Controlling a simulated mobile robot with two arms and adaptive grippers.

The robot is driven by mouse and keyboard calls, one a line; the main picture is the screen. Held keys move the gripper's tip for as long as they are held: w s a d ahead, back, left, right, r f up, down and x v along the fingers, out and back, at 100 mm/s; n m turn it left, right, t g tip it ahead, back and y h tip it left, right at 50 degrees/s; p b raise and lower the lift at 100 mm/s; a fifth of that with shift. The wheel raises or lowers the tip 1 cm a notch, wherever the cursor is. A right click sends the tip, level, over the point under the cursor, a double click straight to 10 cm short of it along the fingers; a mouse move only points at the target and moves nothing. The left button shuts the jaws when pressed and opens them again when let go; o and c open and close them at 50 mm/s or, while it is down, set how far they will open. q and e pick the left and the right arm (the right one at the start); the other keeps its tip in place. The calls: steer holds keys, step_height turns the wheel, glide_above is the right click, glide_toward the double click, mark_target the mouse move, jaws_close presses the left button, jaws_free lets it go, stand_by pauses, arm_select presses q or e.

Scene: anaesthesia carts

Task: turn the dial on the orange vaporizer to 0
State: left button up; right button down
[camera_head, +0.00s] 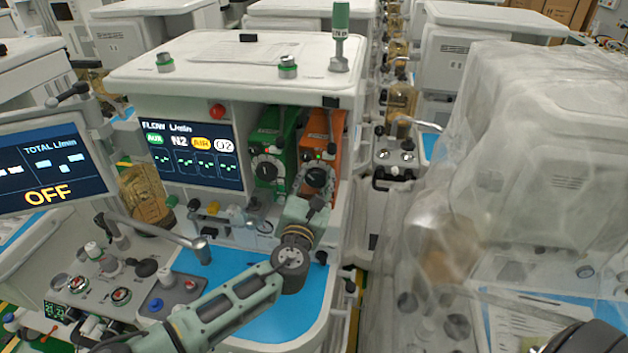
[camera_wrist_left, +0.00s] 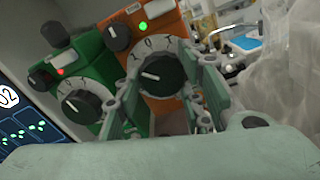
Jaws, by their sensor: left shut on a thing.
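The orange vaporizer (camera_head: 335,155) stands in the cart's bay at the right of the green vaporizer (camera_head: 265,172). Its black dial (camera_head: 316,177) faces me. In the left wrist view the dial (camera_wrist_left: 161,73) has a short white line on the left part of its face, and a white number scale (camera_wrist_left: 150,45) shows above it, with a 0 near the top. My left gripper (camera_head: 313,190) is at this dial. In the left wrist view its fingers (camera_wrist_left: 163,90) stand on both sides of the dial, shut on it. My right gripper is not in view.
The green vaporizer's dial (camera_wrist_left: 82,104) is close at the left of my fingers. A flow screen (camera_head: 192,155) is left of the bay. A blue work surface (camera_head: 225,270) lies below my left arm. A plastic-covered machine (camera_head: 530,150) stands at the right.

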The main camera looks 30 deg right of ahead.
arm_select(q)
steer(key=shift+w+a, duration=0.15)
steer(key=o, duration=1.1)
steer(key=shift+s+a+f, duration=0.1)
steer(key=shift+s+a, duration=0.15)
steer(key=shift+s, duration=0.3)
steer(key=v, duration=1.1)
steer(key=shift+w, duration=0.15)
